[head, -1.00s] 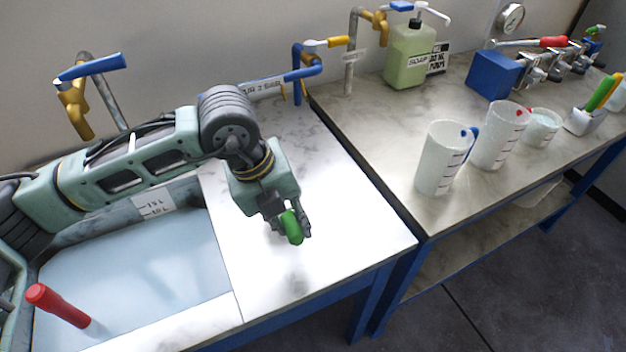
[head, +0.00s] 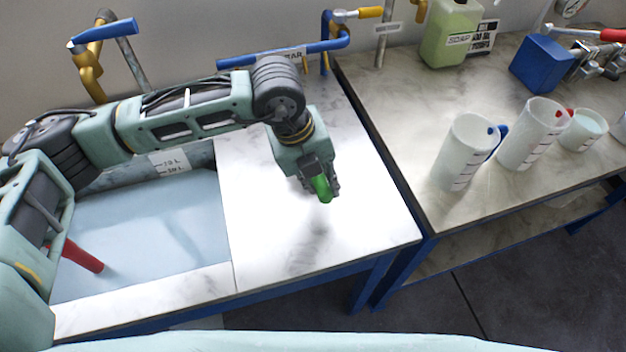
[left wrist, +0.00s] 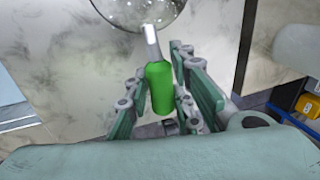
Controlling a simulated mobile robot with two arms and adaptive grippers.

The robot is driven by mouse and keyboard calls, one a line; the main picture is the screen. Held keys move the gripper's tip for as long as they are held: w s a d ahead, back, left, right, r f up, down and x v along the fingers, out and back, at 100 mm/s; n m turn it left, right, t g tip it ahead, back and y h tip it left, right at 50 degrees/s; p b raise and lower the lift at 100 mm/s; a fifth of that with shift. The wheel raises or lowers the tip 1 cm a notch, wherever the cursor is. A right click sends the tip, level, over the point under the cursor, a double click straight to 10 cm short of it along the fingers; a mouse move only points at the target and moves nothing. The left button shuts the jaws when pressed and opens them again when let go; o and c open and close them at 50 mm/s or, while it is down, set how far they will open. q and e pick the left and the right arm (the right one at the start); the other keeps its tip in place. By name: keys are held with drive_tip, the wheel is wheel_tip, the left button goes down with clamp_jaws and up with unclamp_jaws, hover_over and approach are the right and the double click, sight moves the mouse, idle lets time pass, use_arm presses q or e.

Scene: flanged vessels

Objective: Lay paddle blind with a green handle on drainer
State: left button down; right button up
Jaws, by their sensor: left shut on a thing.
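The paddle blind's green handle (head: 321,188) is in my left gripper (head: 322,190). The left wrist view shows the handle (left wrist: 159,90) between the jaws (left wrist: 163,105), with a grey neck running to a shiny round disc (left wrist: 135,12), cut off at the top. In the head view the disc is hidden behind the gripper. The drainer (head: 260,225) is the pale marbled, glossy surface right of the sink. My gripper is over it; the handle's end appears clear of the surface, but the disc's contact cannot be told. My right gripper is out of view.
The sink (head: 150,230) on the left holds a red-handled thing (head: 80,256). A blue-handled tap (head: 105,30) and a blue pipe (head: 285,53) stand behind. The bench (head: 410,130) at right carries jugs (head: 465,150), a soap bottle (head: 450,32) and a blue block (head: 543,62). The drainer's front is bare.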

use_arm(q)
drive_tip(key=shift+w+a+f, duration=0.35)
drive_tip(key=shift+w+a, duration=0.15)
drive_tip(key=shift+w, duration=0.1)
drive_tip(key=shift+f, duration=0.25)
wheel_tip(320, 180, down, 3)
drive_tip(key=shift+f+p, duration=0.1)
drive_tip(key=shift+p, duration=0.7)
drive_tip(key=shift+f, duration=0.2)
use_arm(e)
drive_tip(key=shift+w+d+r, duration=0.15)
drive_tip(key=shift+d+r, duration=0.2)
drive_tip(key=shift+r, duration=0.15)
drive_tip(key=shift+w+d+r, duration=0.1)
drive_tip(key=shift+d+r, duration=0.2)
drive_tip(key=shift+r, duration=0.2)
use_arm(q)
drive_tip(key=shift+f, duration=0.2)
drive_tip(key=c, duration=1.5)
unclamp_jaws()
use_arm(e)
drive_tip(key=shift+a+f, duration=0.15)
